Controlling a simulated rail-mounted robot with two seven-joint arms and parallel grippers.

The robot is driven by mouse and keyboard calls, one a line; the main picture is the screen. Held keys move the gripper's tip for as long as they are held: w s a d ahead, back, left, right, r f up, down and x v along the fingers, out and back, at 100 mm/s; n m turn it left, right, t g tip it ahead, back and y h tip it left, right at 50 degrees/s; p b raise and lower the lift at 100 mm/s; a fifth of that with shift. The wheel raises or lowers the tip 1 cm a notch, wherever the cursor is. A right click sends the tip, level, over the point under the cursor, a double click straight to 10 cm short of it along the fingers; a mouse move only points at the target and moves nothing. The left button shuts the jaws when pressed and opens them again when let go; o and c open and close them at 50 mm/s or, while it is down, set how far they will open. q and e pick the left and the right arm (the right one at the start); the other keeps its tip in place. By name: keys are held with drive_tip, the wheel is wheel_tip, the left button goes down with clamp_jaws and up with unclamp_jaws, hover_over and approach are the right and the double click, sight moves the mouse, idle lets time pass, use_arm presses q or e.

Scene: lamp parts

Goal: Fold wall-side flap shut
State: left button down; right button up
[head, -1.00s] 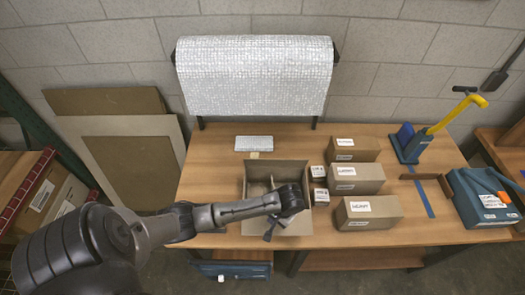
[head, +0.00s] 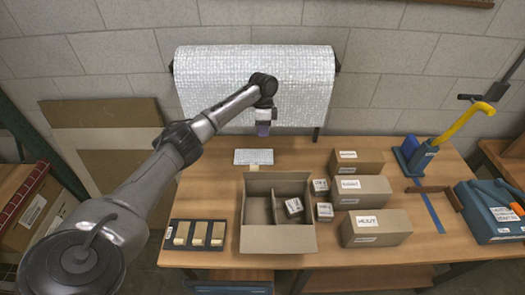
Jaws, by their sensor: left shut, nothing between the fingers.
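An open brown carton (head: 278,239) stands on the workbench. Its wall-side flap (head: 277,178) shows as a strip along the far edge and does not cover the opening; its exact angle is hard to tell. Inside are a divider and a small labelled box (head: 293,207) in the right part. My left gripper (head: 263,130) is shut and empty, pointing down behind the carton, in front of the silvery wrap roll and clear of the flap. My right gripper is not in view.
A flat silvery pad (head: 253,157) lies behind the carton. A dark tray (head: 178,247) is at its left. Two small boxes (head: 320,187) (head: 325,211) and several long cartons (head: 376,228) stand at its right. The wrap roll (head: 255,85) hangs at the back.

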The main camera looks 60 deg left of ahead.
use_arm(q)
drive_tip(key=p, duration=0.1)
approach(263, 173)
wheel_tip(263, 173, down, 5)
drive_tip(key=w+a, duration=0.2)
drive_tip(key=a, duration=0.1)
drive_tip(key=shift+s+d+f+p, duration=0.25)
drive_tip(key=shift+s+d+p, duration=0.1)
drive_tip(key=shift+d, duration=0.25)
drive_tip(key=shift+s+d+f+p, duration=0.25)
drive_tip(key=shift+s+d+p, duration=0.15)
drive_tip(key=shift+d, duration=0.2)
drive_tip(key=shift+s+d+f+p, duration=0.25)
drive_tip(key=shift+s+d+p, duration=0.1)
drive_tip(key=shift+d, duration=0.2)
drive_tip(key=shift+d, duration=0.1)
